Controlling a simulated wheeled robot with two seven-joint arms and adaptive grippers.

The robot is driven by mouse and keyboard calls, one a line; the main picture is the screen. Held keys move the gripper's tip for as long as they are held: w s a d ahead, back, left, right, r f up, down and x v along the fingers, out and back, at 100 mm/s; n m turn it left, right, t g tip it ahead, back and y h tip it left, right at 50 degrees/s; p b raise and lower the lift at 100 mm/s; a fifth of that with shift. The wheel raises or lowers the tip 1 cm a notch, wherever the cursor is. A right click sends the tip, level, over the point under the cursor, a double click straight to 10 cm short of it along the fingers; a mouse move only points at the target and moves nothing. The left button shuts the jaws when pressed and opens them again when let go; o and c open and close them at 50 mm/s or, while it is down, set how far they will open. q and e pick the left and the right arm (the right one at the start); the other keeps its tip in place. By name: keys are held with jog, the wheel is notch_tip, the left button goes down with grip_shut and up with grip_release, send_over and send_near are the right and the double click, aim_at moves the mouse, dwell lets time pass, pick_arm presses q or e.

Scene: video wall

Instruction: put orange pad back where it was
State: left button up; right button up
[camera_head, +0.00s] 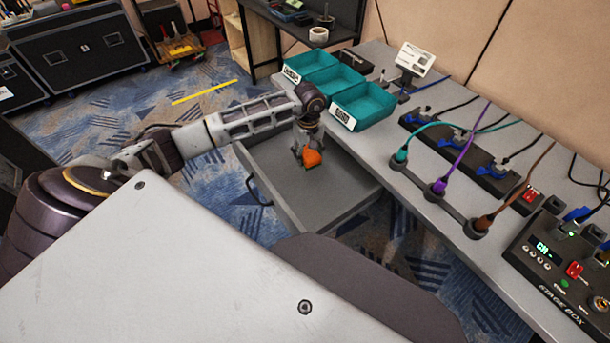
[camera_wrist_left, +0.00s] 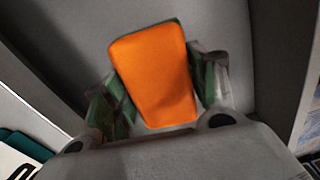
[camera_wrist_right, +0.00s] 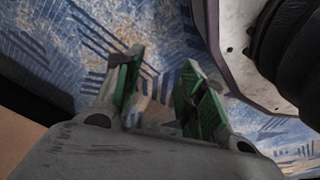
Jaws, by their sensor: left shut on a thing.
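The orange pad (camera_head: 312,157) is in my left gripper (camera_head: 307,150), over the open grey drawer (camera_head: 335,207) under the bench. In the left wrist view the pad (camera_wrist_left: 155,75) sits between the green-lined fingers (camera_wrist_left: 158,95), which are shut on its sides. The drawer's grey floor shows behind it. I cannot tell whether the pad touches the drawer floor. My right gripper (camera_wrist_right: 160,95) shows only in its own wrist view; its fingers are apart with nothing between them, above the blue patterned carpet.
Teal bins (camera_head: 365,105) stand on the bench (camera_head: 405,205) above the drawer. A cable holder (camera_head: 438,187), coloured cables and a stage box (camera_head: 560,265) lie further right. The drawer has a dark handle (camera_head: 258,190). Black cases (camera_head: 85,50) stand at the far left.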

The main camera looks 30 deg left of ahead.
pick_arm(q)
jog(key=shift+w+a+r+n+b, duration=0.2)
jog(key=shift+a+n+b, duration=0.05)
jog(key=shift+a+n, duration=0.2)
jog(key=shift+w+a+r+n+b, duration=0.15)
jog(key=shift+w+a+n+b, duration=0.05)
jog(key=shift+a+n, duration=0.25)
pick_arm(e)
jog(key=shift+w+a+r, duration=0.5)
jog(key=shift+w+r, duration=0.15)
jog(key=shift+r, duration=0.05)
pick_arm(q)
jog(key=shift+d, duration=0.1)
notch_tip(320, 180, down, 5)
jog(key=shift+f+b, duration=0.1)
jog(key=shift+b, duration=0.25)
jog(key=shift+f, duration=0.5)
pick_arm(e)
jog(key=shift+w+a+r, duration=0.25)
jog(key=shift+r, duration=0.3)
jog(key=shift+w+a+r, duration=0.2)
jog(key=shift+r, duration=0.35)
